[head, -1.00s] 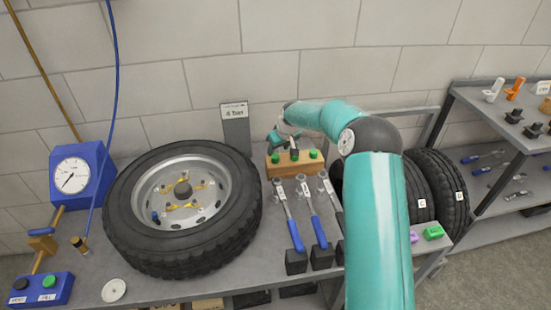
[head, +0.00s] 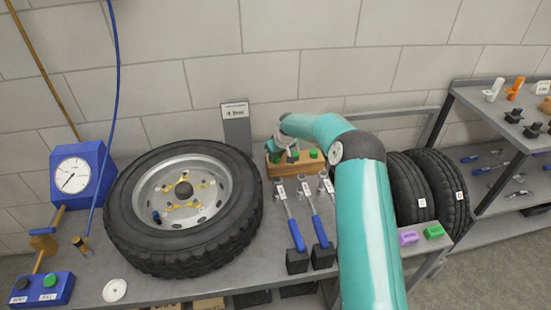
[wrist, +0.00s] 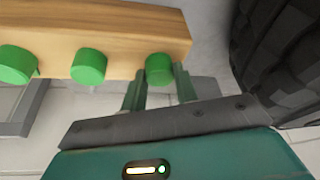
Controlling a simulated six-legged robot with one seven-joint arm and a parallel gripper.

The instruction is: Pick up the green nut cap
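A wooden block (head: 290,169) stands at the back of the bench with three green nut caps in a row on it. In the wrist view the right-hand cap (wrist: 159,68) sits between the fingertips of my gripper (wrist: 159,82). A small gap shows by the left finger; the right finger is very near or touching the cap. The middle cap (wrist: 89,66) and the left cap (wrist: 14,64) stand clear of the fingers. In the head view my gripper (head: 284,154) is at the block's left end, and its fingers partly hide the caps.
A large wheel (head: 120,216) lies left of the block. Torque wrenches (head: 295,235) stand in front of it. Two upright tyres (head: 457,190) and purple (head: 408,238) and green (head: 434,231) blocks are right. A sign (head: 236,131) stands behind.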

